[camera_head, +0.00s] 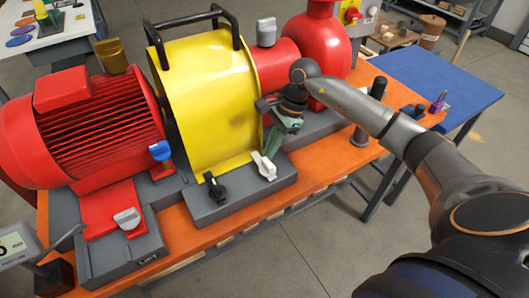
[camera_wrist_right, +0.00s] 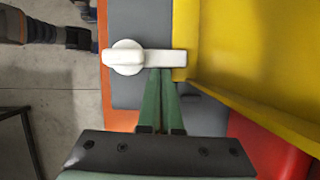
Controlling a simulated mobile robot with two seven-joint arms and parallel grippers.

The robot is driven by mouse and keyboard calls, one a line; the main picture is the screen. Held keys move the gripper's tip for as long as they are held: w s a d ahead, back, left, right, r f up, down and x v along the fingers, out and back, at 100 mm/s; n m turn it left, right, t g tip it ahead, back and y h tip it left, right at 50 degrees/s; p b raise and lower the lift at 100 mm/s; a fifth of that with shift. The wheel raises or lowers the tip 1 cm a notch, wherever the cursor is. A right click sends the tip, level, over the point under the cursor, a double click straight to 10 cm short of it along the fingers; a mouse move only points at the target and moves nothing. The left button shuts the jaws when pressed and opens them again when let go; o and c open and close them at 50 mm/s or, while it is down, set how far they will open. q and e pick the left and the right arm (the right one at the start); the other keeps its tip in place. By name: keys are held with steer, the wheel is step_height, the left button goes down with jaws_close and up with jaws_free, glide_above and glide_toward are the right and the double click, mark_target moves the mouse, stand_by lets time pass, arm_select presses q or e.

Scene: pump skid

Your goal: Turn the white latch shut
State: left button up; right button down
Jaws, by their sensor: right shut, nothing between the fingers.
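The white latch (camera_head: 264,166) sits on the grey base in front of the yellow housing (camera_head: 208,95). The right wrist view shows the white latch (camera_wrist_right: 150,58) with its round hub at left and its arm reaching right to the housing's edge. My right gripper (camera_head: 271,146) is just above and behind the latch in the head view. Its green fingers (camera_wrist_right: 161,72) are shut and empty, their tips close beside the lower side of the latch arm. I cannot tell whether they touch it. My left gripper does not show clearly in either view.
A black latch (camera_head: 214,188) stands left of the white one. A blue knob (camera_head: 160,151) and a grey knob (camera_head: 127,218) are farther left by the red motor (camera_head: 85,125). Black posts (camera_head: 377,88) stand at right on the orange skid (camera_head: 330,166). Open floor lies in front.

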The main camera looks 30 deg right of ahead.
steer(key=shift+w+a+f, duration=0.1)
steer(key=shift+w+a, duration=0.05)
steer(key=shift+a, duration=0.1)
steer(key=b+v, duration=0.1)
steer(key=v, duration=1.1)
steer(key=shift+d+r, duration=0.3)
steer(key=shift+d, duration=0.1)
